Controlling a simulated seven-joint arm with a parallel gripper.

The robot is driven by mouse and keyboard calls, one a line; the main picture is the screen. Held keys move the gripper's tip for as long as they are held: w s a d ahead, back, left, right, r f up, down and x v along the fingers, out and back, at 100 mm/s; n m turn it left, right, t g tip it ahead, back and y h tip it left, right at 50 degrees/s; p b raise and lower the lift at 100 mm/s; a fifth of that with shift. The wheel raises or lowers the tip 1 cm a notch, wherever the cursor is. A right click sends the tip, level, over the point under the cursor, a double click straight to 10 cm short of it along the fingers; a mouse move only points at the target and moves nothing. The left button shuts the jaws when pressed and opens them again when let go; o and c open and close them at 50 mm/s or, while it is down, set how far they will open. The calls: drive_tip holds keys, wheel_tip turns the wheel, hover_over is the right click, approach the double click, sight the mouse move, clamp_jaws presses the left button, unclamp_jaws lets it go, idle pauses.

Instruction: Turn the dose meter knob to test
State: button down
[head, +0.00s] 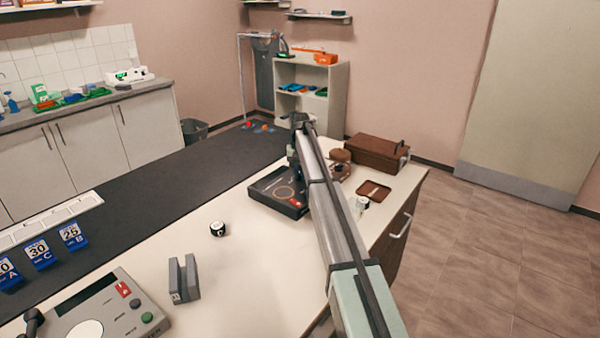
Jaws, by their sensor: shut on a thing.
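A black box-shaped unit (272,192), which looks like the dose meter, lies on the white counter. It has a gold ring on top and a red button at its front right. My gripper (293,166) points down at the unit's back right part, beside my arm. It is shut on what seems to be the knob there. The knob, its pointer and its test mark are hidden by my gripper and arm, so its setting cannot be told.
A brown case (376,151) and a brown tray (374,190) lie right of my arm. A small black-and-white round piece (217,229), a grey slotted block (184,279) and a grey console (98,308) stand left. The counter between is clear.

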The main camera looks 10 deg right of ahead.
sight(300, 174)
drive_tip(key=shift+m, duration=0.7)
drive_tip(key=c, duration=1.1)
unclamp_jaws()
wheel_tip(300, 174, up, 14)
drive_tip(key=shift+f, duration=0.1)
